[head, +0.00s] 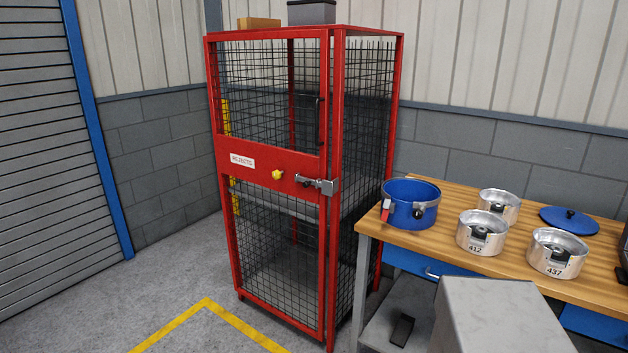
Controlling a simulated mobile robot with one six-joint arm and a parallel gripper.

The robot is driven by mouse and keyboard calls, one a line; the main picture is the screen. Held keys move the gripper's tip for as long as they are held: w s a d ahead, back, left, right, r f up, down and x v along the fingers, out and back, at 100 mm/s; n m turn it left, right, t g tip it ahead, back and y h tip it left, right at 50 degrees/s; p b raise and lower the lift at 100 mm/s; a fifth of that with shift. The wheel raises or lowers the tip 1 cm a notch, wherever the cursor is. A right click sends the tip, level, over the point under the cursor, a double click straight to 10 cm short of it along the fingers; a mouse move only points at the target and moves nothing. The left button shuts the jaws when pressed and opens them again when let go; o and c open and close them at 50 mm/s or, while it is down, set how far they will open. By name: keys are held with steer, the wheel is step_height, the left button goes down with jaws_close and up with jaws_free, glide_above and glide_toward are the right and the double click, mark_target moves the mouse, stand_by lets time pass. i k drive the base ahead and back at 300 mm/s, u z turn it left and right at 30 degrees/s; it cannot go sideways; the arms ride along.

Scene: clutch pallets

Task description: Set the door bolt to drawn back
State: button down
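A red mesh cage with a door (270,161) stands in the middle of the head view, and the door looks shut. A grey door bolt (317,184) sits at the right edge of the door's red middle band and reaches across to the frame post. It looks shot across into the grey keeper (334,186), though the detail is small. A yellow knob (278,174) is on the band left of the bolt, beside a white REJECTS label (243,160). A dark vertical handle (320,121) is above. My gripper is not in view.
A wooden workbench (395,240) at right holds a blue pot (411,204), several numbered metal pans (481,232) and a blue lid (566,220). A grey box-like surface (505,315) is in the near foreground. Floor left of the cage is clear, with yellow lines (207,302).

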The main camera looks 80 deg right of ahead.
mark_target(307, 182)
steer(key=z, duration=0.8)
steer(key=i, duration=0.9)
steer(key=z, duration=0.6)
